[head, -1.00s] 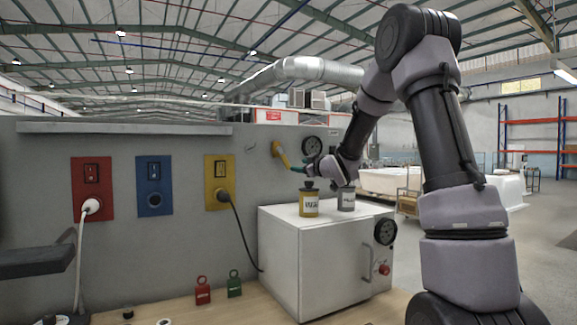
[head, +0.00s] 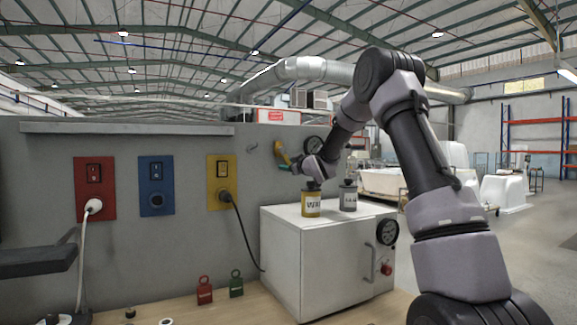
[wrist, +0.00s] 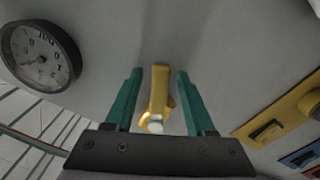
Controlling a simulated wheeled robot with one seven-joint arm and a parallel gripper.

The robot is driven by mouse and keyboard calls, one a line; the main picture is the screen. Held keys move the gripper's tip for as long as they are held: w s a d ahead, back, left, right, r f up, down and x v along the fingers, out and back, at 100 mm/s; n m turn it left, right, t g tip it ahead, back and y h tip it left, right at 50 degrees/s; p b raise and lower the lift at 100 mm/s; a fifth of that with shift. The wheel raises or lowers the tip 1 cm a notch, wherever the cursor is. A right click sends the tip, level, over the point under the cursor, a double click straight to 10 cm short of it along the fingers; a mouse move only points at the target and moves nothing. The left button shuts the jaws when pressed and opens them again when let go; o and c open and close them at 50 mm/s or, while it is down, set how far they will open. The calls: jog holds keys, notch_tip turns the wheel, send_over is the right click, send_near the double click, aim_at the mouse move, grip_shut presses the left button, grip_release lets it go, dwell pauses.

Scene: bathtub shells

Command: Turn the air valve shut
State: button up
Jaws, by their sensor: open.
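The air valve's yellow lever (head: 281,153) is on the grey wall panel, left of a round gauge (head: 313,145). In the head view it slants steeply, its lower end leaning right. In the wrist view the yellow lever (wrist: 160,88) stands between the two teal fingers of my gripper (wrist: 160,92), with a visible gap on each side. A pale round end (wrist: 156,125) shows at its near end. My gripper (head: 287,168) is open at the lever's lower end in the head view. Its fingers partly hide the lever's lower part there.
A white cabinet (head: 290,270) stands below my arm, with a yellow can (head: 311,205) and a grey can (head: 348,199) on top. Red, blue and yellow (head: 221,170) socket plates are left of the valve.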

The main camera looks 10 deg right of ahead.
grip_shut()
dwell(1.4)
